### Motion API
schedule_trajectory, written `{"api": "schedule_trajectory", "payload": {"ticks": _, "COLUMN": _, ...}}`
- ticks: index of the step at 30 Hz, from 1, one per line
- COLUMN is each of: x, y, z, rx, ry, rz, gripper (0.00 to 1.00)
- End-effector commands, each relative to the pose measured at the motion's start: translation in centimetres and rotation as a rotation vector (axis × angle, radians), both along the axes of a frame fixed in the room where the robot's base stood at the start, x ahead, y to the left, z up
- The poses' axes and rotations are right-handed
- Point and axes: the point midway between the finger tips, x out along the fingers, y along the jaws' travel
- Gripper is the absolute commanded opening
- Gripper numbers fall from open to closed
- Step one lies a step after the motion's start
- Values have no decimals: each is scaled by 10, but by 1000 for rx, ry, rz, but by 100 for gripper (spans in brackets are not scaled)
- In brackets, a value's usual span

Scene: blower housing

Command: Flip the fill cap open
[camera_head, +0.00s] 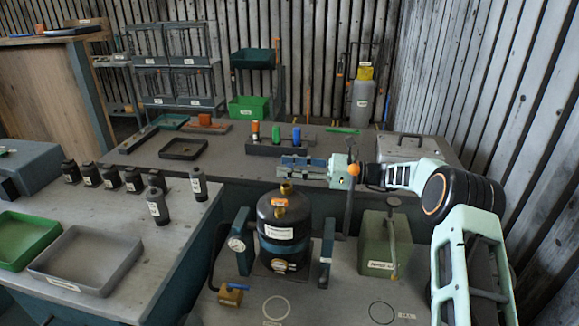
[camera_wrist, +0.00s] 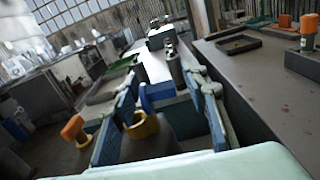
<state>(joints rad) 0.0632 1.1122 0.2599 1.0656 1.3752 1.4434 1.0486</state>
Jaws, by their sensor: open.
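The black tank (camera_head: 285,217) stands upright on the near bench, with white labels and a blue-green band. A small yellow-orange cap (camera_head: 286,189) sits at its top; I cannot tell its hinge or whether it is closed. My gripper (camera_head: 290,166) is horizontal, just above and behind the cap in the head view, its blue fingers pointing left. In the wrist view my gripper (camera_wrist: 163,90) has its two blue fingers spread apart. A yellow ring-shaped part (camera_wrist: 142,126), likely the cap, shows between them, nearer the left finger. Nothing is held.
Blue-grey uprights flank the tank. A green box (camera_head: 377,250) with a lever stands to its right, and a yellow valve (camera_head: 230,295) at front left. Trays (camera_head: 85,262) and dark bottles (camera_head: 158,207) are on the left bench.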

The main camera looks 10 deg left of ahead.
Motion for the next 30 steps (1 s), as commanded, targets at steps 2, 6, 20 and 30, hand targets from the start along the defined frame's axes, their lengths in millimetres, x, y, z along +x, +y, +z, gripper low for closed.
{"api": "schedule_trajectory", "payload": {"ticks": 2, "x": 0, "y": 0, "z": 0, "rx": 0, "ry": 0, "rz": 0, "gripper": 41}}
{"api": "schedule_trajectory", "payload": {"ticks": 6, "x": 0, "y": 0, "z": 0, "rx": 0, "ry": 0, "rz": 0, "gripper": 30}}
{"api": "schedule_trajectory", "payload": {"ticks": 20, "x": 2, "y": 0, "z": 0, "rx": -2, "ry": 69, "rz": 1, "gripper": 3}}
{"api": "schedule_trajectory", "payload": {"ticks": 30, "x": 8, "y": 0, "z": -8, "rx": -17, "ry": 293, "rz": -1, "gripper": 2}}
